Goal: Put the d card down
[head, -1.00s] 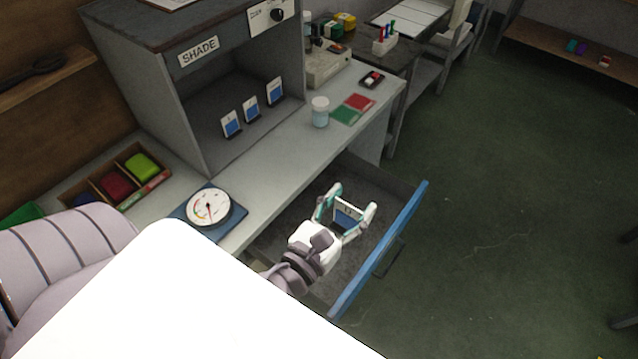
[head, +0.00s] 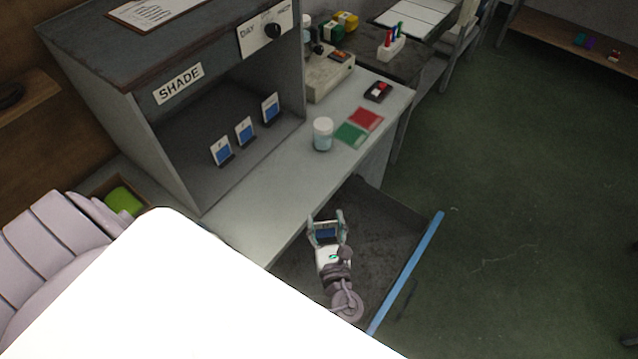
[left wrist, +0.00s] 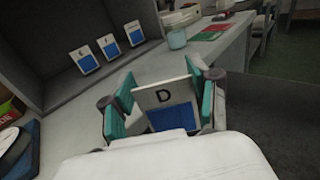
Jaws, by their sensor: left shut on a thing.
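The d card (left wrist: 168,103) is white with a black D above a blue patch. My left gripper (left wrist: 160,105) is shut on it, with a teal finger pad at each side of the card. In the head view my left gripper (head: 326,226) shows over the open drawer (head: 375,215), and the d card (head: 326,235) shows small between its fingers. I cannot tell how high it is above the drawer floor. My right gripper is not in view.
The shade box (head: 180,170) holds three similar cards standing in a row, including one card (head: 221,151) at left. A jar (head: 322,134), green swatch (head: 350,135) and red swatch (head: 366,119) are on the counter (head: 265,200). The counter front is clear.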

